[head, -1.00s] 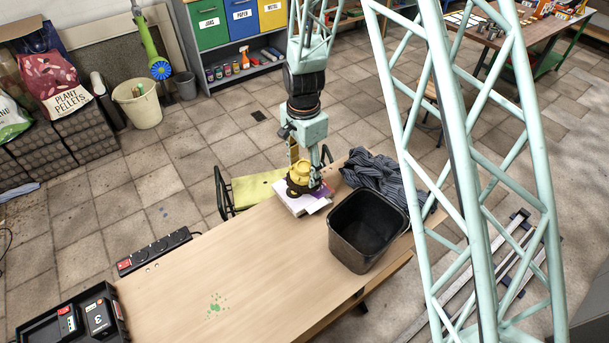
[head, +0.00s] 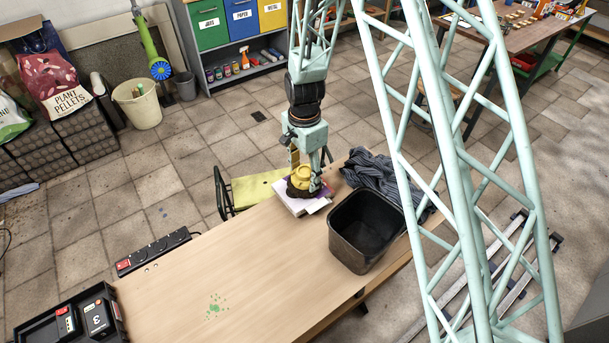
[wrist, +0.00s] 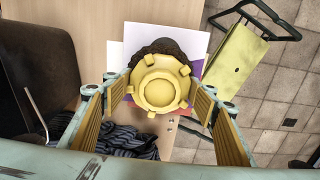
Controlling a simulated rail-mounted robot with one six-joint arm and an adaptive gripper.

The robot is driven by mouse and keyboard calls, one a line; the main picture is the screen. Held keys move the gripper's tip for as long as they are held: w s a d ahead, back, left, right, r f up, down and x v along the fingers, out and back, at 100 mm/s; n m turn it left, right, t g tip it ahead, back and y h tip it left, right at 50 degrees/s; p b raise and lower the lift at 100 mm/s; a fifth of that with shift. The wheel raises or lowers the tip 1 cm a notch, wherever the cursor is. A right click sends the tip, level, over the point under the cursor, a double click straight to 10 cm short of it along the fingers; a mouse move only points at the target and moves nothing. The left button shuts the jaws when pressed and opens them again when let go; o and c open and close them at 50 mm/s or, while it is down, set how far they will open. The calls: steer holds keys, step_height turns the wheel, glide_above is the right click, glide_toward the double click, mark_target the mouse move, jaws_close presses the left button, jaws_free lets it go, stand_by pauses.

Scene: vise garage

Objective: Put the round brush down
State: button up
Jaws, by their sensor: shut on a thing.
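The round brush (head: 303,179) has a yellow knobbed top and dark bristles below. My gripper (head: 308,180) is shut on its yellow top at the far edge of the workbench (head: 200,270). In the wrist view the brush (wrist: 160,84) sits between the two finger pads of my gripper (wrist: 160,90), over a stack of papers (wrist: 195,38). The papers (head: 288,203) lie on the bench under the brush. The bristles look low on the papers; I cannot tell whether they touch.
A black bin (head: 365,230) and a crumpled striped cloth (head: 375,172) are just right of the papers. A power strip (head: 155,252) lies along the bench's left edge, near a black tray (head: 115,325). The middle of the bench is clear apart from green spots.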

steer(key=shift+f, duration=0.1)
steer(key=o, duration=1.1)
step_height(320, 180, up, 12)
steer(key=p, duration=0.1)
stand_by(0.6)
steer(key=shift+r, duration=0.2)
stand_by(0.6)
